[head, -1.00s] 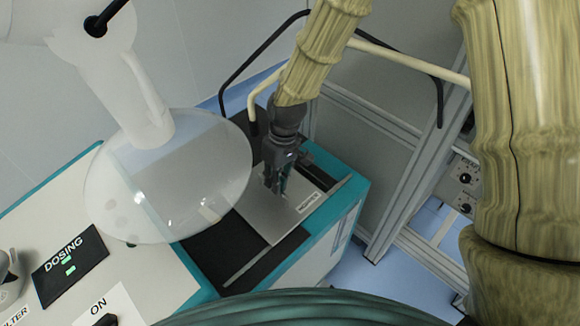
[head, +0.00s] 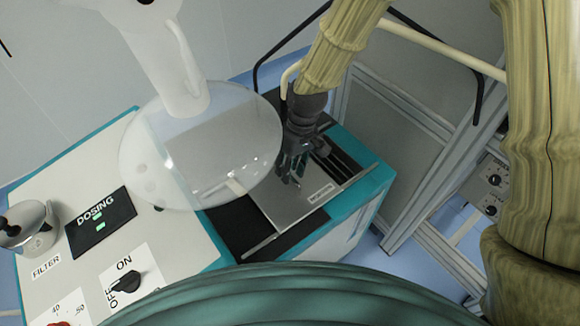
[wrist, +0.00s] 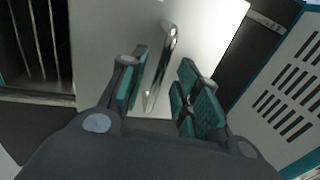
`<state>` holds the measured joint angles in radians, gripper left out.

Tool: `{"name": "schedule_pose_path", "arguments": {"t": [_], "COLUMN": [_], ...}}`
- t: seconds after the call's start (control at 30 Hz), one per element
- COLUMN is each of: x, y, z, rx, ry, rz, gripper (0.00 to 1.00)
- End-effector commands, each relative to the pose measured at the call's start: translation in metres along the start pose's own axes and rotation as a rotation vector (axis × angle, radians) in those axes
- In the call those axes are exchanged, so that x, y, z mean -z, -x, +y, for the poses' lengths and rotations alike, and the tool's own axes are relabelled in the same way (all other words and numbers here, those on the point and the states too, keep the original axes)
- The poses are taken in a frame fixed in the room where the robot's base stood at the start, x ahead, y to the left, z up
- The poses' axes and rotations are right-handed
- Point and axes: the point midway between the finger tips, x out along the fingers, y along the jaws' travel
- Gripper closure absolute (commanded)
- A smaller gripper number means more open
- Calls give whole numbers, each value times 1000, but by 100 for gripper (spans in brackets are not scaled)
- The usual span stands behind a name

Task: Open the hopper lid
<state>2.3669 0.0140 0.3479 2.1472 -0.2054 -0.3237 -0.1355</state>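The hopper lid (head: 284,205) is a flat silver plate with a small label, lying between rails on top of the teal-edged machine. In the wrist view the lid (wrist: 105,50) is pale, with an upright metal bar handle (wrist: 160,65) on it. My gripper (head: 293,178) points down over the lid at its handle. In the wrist view its teal-padded fingers (wrist: 165,90) are apart, one on each side of the handle, with visible gaps. A dark slotted opening (wrist: 35,45) shows beside the lid; it also shows in the head view (head: 338,152).
A clear dome (head: 200,150) on a white stem stands close left of my gripper and covers part of the view of the machine. A control panel with a DOSING display (head: 100,222) and an ON/OFF knob (head: 126,283) lies left. A grey metal frame (head: 400,150) stands right.

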Motion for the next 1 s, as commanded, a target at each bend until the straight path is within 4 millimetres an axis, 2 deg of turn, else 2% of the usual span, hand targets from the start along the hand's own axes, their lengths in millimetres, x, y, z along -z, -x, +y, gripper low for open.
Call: {"name": "schedule_pose_path", "arguments": {"t": [0.17,0.27,0.8,1.0], "x": [0,0,1,0], "y": [4,13,97,115], "z": [0,0,0,0], "rx": [0,0,0,0], "ry": [0,-1,0,0], "rz": [1,2,3,1], "gripper": [68,68,68,68]}}
